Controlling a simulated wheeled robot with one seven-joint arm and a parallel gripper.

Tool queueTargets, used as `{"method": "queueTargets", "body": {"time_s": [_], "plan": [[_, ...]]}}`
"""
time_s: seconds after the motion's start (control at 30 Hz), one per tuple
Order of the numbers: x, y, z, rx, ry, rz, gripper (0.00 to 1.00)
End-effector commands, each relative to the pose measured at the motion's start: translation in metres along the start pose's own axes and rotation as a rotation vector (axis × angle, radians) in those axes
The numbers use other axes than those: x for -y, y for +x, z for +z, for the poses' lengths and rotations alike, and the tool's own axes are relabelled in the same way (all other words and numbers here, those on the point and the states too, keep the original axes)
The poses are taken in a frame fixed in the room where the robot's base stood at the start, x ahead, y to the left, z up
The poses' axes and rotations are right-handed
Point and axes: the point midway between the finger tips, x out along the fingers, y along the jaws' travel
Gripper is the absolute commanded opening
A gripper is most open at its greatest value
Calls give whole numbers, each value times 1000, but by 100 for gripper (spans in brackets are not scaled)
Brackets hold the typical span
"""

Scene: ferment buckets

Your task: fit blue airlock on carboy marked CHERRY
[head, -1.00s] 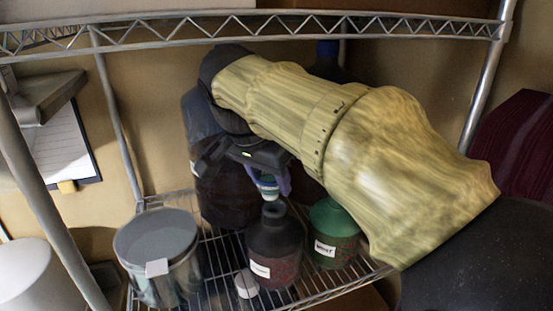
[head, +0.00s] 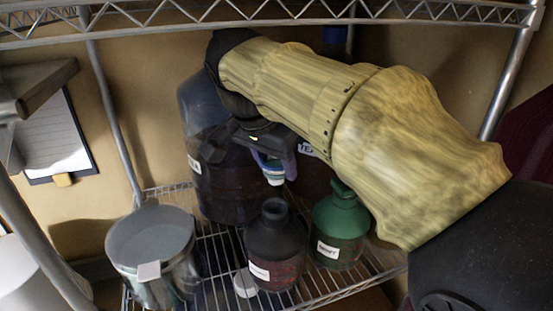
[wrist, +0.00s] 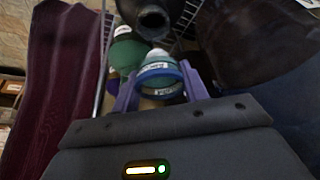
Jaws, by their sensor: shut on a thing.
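My gripper (head: 273,165) has purple fingers shut on the blue airlock (head: 273,176), which has a white tip. In the wrist view the airlock (wrist: 160,78) shows a blue ring and greenish body between the fingers, with small lettering. It hangs just above, and apart from, the open neck of a black carboy (head: 274,238) with a white label too small to read. That dark open mouth (wrist: 153,20) lies beyond the airlock in the wrist view. A green carboy (head: 340,218) and a large dark-blue carboy (head: 205,115) also carry labels. I cannot tell which label says CHERRY.
A metal pot (head: 150,245) stands at the left of the wire shelf (head: 210,240). A small white piece (head: 245,284) lies beside the black carboy. An upper shelf rail (head: 270,18) and upright posts frame the space. Neighbouring carboys leave little room around the gripper.

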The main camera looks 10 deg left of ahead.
Motion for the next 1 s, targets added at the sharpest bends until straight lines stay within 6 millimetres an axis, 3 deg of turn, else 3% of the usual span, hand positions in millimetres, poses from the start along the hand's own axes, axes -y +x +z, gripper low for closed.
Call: {"method": "queueTargets", "body": {"time_s": [0.37,1.0], "plan": [[0,2,2,0,-1,-1,22],[1,44,20,0,-3,-2,22]]}}
